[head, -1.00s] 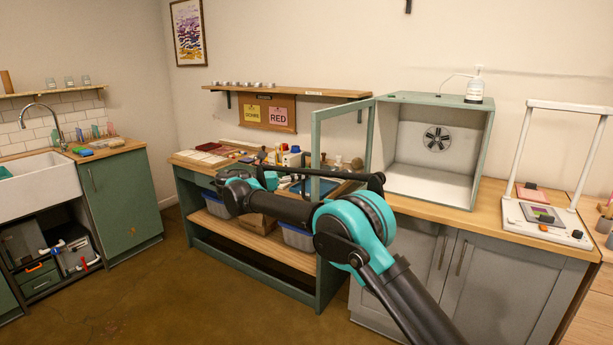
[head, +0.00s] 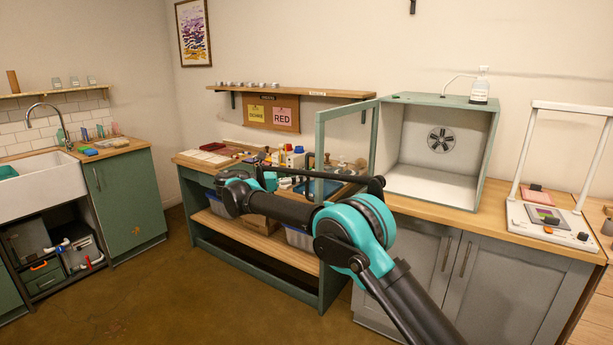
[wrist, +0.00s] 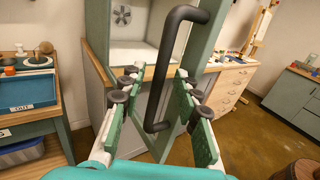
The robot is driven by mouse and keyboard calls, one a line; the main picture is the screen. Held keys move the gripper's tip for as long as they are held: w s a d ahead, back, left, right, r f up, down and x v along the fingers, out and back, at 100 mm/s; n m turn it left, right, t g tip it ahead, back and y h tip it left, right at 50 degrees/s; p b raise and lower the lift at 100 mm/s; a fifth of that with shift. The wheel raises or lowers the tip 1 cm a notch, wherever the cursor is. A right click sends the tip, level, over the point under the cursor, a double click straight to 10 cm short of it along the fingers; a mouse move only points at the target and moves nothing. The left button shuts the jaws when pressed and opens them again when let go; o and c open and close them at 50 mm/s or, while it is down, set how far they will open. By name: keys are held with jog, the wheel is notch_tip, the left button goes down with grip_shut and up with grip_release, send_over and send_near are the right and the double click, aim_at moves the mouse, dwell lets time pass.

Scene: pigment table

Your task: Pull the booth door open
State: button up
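The booth (head: 440,100) is a green box with a pale inside and a fan, standing on the counter at the right of the head view. Its framed door (head: 346,112) stands wide open, swung out to the left. In the wrist view the booth (wrist: 98,30) is behind the door. The door's black bar handle (wrist: 162,75) runs upright between the two fingers of my gripper (wrist: 157,77). The fingers are spread, with a gap on each side of the handle. In the head view my arm hides the lower part of the door, and the fingertips are hard to make out.
A low green workbench (head: 325,280) with jars and tools stands left of the booth counter (head: 420,203). A press-like frame (head: 548,215) stands on the counter at right. A sink (head: 40,180) is far left. The brown floor (head: 185,300) before the workbench is open.

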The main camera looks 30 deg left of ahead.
jog(key=v, duration=1.1)
jog(key=shift+d, duration=0.1)
